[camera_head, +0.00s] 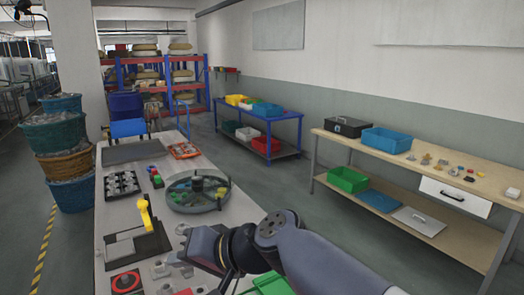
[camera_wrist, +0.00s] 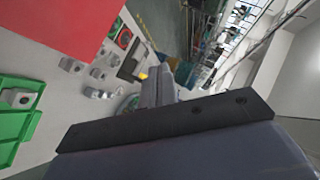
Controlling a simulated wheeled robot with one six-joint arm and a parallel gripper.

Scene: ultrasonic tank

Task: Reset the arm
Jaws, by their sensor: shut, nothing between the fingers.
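My arm reaches in from the lower right of the head view, over the near part of the long light worktable (camera_head: 180,150). My gripper (camera_head: 200,248) is at the left end of the arm, above the table and apart from the round tray. In the wrist view my gripper (camera_wrist: 158,85) shows as two grey fingers close together, shut and empty. The arm's links hide part of the near table.
On the table are a round grey tray (camera_head: 176,200), a yellow-handled device (camera_head: 147,215), a black rack (camera_head: 122,183) and small metal parts. A green bin (camera_head: 272,285) lies beneath my arm. A wooden bench (camera_head: 400,168) stands right; the floor between is clear.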

